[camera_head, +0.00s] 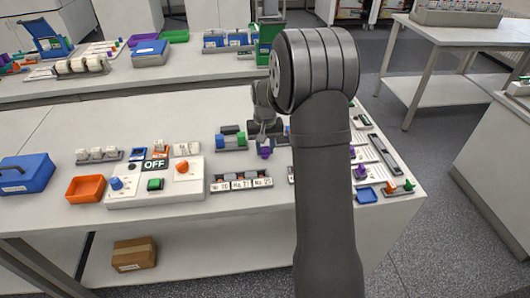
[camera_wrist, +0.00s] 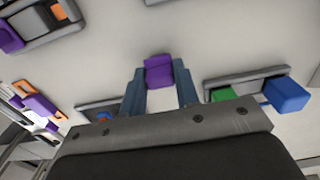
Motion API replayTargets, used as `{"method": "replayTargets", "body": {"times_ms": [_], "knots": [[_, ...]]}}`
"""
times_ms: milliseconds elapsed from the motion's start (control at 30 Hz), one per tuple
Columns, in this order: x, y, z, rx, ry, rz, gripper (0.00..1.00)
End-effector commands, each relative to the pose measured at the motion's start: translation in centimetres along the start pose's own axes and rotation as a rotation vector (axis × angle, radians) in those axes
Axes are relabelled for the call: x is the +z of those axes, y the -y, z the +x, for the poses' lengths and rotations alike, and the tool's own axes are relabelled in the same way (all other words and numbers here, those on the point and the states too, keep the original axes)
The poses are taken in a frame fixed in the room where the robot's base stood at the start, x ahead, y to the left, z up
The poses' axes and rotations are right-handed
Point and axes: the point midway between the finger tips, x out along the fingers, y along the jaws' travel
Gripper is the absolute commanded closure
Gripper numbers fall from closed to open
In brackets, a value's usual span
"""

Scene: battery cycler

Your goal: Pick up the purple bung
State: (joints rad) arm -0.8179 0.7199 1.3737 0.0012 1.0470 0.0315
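The purple bung (camera_wrist: 158,71) is a small purple block between the tips of my gripper's two blue-grey fingers in the wrist view. My gripper (camera_wrist: 159,68) appears shut on it, with a fingertip close against each side. In the head view the purple bung (camera_head: 265,153) shows just below my gripper (camera_head: 265,144), over the middle of the white bench. I cannot tell whether its underside touches the bench.
A grey holder with green and blue blocks (camera_head: 231,138) stands just left of my gripper. A row of labelled white blocks (camera_head: 241,184) lies in front. A white control box (camera_head: 155,180) and orange tray (camera_head: 86,189) are further left.

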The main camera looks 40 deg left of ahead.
Motion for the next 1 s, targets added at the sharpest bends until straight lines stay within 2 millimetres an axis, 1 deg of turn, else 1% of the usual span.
{"method": "replayTargets", "body": {"times_ms": [33, 67, 367, 467, 567, 667, 767, 1000], "knots": [[0.0, 0.0, 0.0, 0.000, 0.000, 0.000, 0.91], [0.0, 0.0, 0.0, 0.000, 0.000, 0.000, 0.93], [0.0, 0.0, -0.1, 0.000, 0.000, 0.000, 0.93], [0.0, 0.0, -0.3, 0.000, -0.001, 0.000, 0.93], [-0.1, 0.0, -1.1, 0.000, -0.003, 0.000, 0.93], [-0.1, 0.0, -2.3, 0.000, -0.003, 0.000, 0.93], [-0.1, 0.0, -4.2, 0.001, -0.004, 0.000, 0.93], [2.7, -4.8, -7.4, 0.001, -0.003, 0.005, 0.93]]}}
